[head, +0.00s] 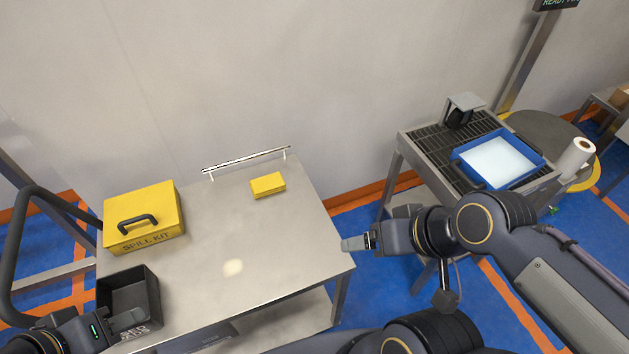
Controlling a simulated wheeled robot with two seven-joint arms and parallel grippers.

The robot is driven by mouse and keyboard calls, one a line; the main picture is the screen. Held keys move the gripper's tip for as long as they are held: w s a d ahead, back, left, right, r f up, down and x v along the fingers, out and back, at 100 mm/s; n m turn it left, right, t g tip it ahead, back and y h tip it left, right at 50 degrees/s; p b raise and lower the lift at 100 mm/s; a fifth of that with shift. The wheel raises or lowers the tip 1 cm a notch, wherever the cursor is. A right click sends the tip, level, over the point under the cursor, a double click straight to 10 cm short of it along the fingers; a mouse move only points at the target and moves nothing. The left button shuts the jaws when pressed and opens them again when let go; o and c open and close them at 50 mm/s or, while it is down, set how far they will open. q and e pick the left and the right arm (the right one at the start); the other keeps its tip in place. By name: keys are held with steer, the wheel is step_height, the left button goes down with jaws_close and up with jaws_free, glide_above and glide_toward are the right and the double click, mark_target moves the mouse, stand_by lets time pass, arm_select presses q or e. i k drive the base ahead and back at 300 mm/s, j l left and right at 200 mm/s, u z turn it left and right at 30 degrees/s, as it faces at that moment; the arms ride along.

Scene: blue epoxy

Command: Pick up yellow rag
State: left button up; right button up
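The yellow rag (268,184) lies folded in a small flat stack on the grey metal table, near its back edge, in the head view. My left gripper (128,321) is at the lower left, by the front of a black bin and well away from the rag. My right gripper (356,243) is just off the table's right edge, to the right of and nearer than the rag. Neither gripper touches the rag. The gap between the fingers does not show clearly on either gripper.
A yellow spill kit box (143,212) and the black bin (130,290) stand on the left of the table (235,230). A low rail (245,160) runs behind the rag. The table's middle is clear. A cart with a blue tray (533,148) stands at right.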

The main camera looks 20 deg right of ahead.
mark_target(270, 183)
steer(key=z, duration=0.25)
steer(key=u, duration=1.05)
steer(key=k+l+u, duration=0.45)
steer(key=l+u, duration=0.2)
steer(key=i, duration=0.25)
